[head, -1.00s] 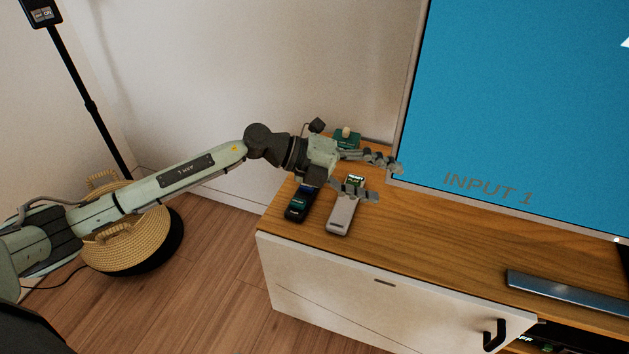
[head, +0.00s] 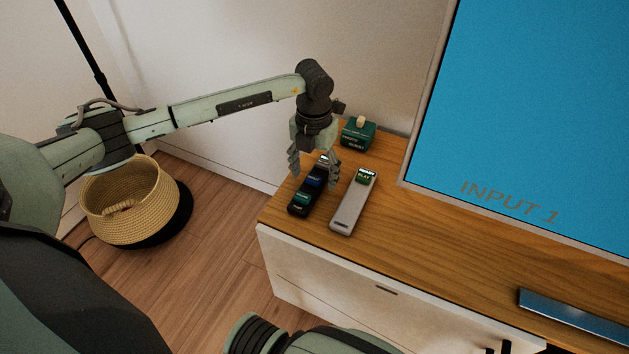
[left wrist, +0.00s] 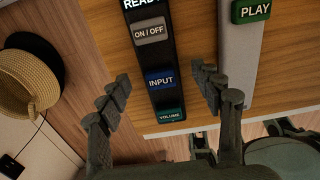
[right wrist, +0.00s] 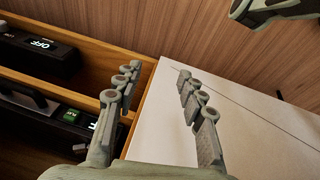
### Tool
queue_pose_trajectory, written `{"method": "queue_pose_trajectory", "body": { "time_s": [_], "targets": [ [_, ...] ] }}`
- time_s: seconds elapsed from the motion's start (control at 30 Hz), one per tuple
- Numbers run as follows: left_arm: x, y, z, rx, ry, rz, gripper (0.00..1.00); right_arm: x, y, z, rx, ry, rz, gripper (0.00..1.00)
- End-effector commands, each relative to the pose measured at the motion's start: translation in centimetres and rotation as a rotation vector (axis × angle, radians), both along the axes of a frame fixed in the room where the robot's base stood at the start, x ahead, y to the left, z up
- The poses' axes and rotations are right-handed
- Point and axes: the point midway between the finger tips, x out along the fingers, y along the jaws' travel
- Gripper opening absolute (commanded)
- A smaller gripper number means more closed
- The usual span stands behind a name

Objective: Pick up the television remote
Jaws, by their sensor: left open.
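The likely television remote is the black remote (head: 303,203) with ON/OFF, INPUT and VOLUME buttons, lying flat near the left end of the wooden cabinet top. It fills the middle of the left wrist view (left wrist: 155,60). My left gripper (head: 313,174) points down over it, open and empty. Its fingers lie to either side of the black remote in the left wrist view (left wrist: 160,92); I cannot tell how high the tips are. They hide part of its far end in the head view. My right gripper (right wrist: 156,76) is open and empty by the white cabinet front.
A grey remote with a PLAY button (head: 350,208) lies close to the right of the black one. A green box (head: 358,134) stands behind. The television (head: 530,110) stands to the right, with a flat metallic bar (head: 575,315) in front. A woven basket (head: 125,210) is on the floor.

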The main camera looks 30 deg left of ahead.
Motion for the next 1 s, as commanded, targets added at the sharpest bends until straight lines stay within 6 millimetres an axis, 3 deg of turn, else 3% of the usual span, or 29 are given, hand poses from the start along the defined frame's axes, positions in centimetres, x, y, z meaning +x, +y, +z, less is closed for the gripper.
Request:
{"method": "queue_pose_trajectory", "body": {
  "time_s": [0.13,0.37,0.83,1.0],
  "targets": [
    [0.1,0.0,-1.4,-0.002,0.000,0.001,0.66,-0.4,0.0,-0.6,0.002,0.012,-0.002,0.40],
    [0.1,0.0,-1.6,-0.002,-0.002,0.000,0.66,0.7,0.1,-0.2,0.004,-0.009,-0.002,0.40],
    [0.1,0.0,-1.6,-0.002,-0.001,0.000,0.10,0.7,0.1,-0.1,0.004,-0.009,-0.002,0.40],
    [0.1,0.0,-1.5,-0.002,-0.002,0.000,0.07,0.6,0.1,-0.1,0.003,-0.007,-0.002,0.40]
  ]
}}
